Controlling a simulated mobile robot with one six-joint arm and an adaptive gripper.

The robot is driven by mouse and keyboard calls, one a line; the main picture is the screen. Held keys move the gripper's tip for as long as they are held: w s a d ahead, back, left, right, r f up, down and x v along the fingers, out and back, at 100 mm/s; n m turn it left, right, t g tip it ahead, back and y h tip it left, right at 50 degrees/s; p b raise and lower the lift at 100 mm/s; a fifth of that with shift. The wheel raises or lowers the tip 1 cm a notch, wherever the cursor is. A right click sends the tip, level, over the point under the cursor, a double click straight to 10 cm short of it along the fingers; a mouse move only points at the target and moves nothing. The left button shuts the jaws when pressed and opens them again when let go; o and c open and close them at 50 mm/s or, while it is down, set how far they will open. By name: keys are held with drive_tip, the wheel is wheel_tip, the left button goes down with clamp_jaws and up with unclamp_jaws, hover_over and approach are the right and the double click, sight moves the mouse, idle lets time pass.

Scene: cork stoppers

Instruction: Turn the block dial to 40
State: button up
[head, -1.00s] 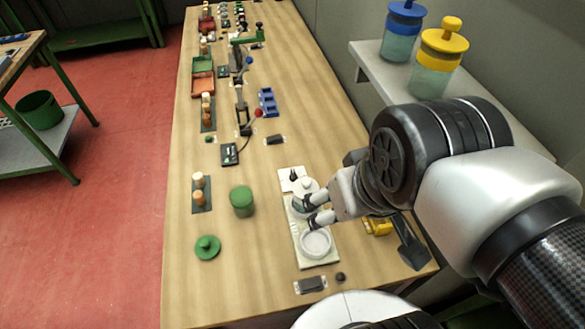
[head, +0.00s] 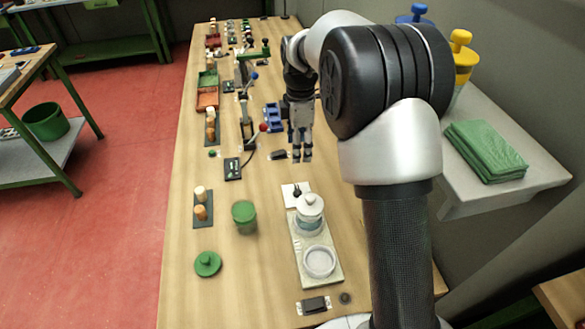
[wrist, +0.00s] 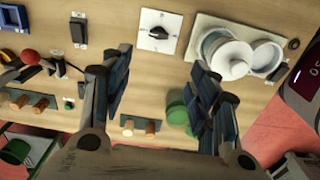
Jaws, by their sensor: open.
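The block dial (head: 296,193) is a black pointer knob on a white square plate, at the back end of the pale board with the glassware. In the wrist view the dial (wrist: 158,33) lies near the top middle, its knob pointing left; its scale marks are too small to read. My gripper (head: 301,158) hangs pointing down above the table, behind the dial in the head view. In the wrist view my gripper (wrist: 162,75) has its fingers wide apart with nothing between them. The dial shows clear of both fingers.
A lidded white jar (head: 309,211) and a shallow dish (head: 319,261) stand on the pale board (head: 300,268) close to the dial. A green canister (head: 244,217) stands left of them. A red-knobbed lever (head: 263,127) stands behind. Bare wood lies left of the dial.

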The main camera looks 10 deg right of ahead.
sight(298, 189)
drive_tip(key=f+b, duration=0.1)
drive_tip(key=f, duration=0.5)
drive_tip(key=f+b, duration=0.2)
drive_tip(key=f, duration=0.4)
drive_tip(key=f+b, duration=0.2)
drive_tip(key=f, duration=0.4)
drive_tip(key=shift+w+f, duration=0.15)
drive_tip(key=shift+w, duration=0.1)
drive_tip(key=shift+c, duration=0.4)
drive_tip(key=c, duration=1)
